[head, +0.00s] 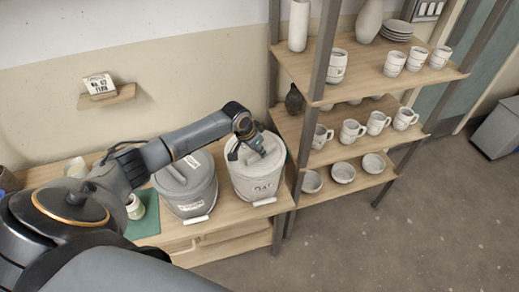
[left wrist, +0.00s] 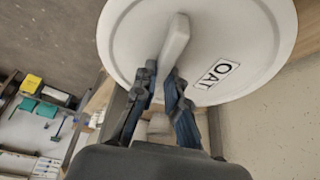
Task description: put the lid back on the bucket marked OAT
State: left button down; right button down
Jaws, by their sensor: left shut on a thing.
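The white bucket marked OAT (head: 262,187) stands on the wooden bench beside the shelf rack, its marking facing me in the head view. My left gripper (head: 250,143) is over its mouth. In the left wrist view, a round pale lid (left wrist: 135,40) with an OAT label fills the upper part. My left gripper (left wrist: 162,78) is shut on the bar handle (left wrist: 175,38) of this lid. In the head view, the lid is at the bucket's top, partly hidden by the gripper; I cannot tell whether it is fully seated. My right gripper is not in view.
A grey lidded bucket (head: 187,190) stands close left of the OAT bucket. A green mat (head: 146,222) with a small pot (head: 135,208) lies further left. The rack (head: 310,80) with mugs and bowls rises close on the right. Open floor lies front right.

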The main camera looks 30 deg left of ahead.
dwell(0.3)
pick_arm(q)
jog(key=c, duration=1.3)
grip_release()
jog(key=o, duration=0.5)
jog(key=shift+r+p, duration=3.5)
jog(key=shift+p, duration=0.15)
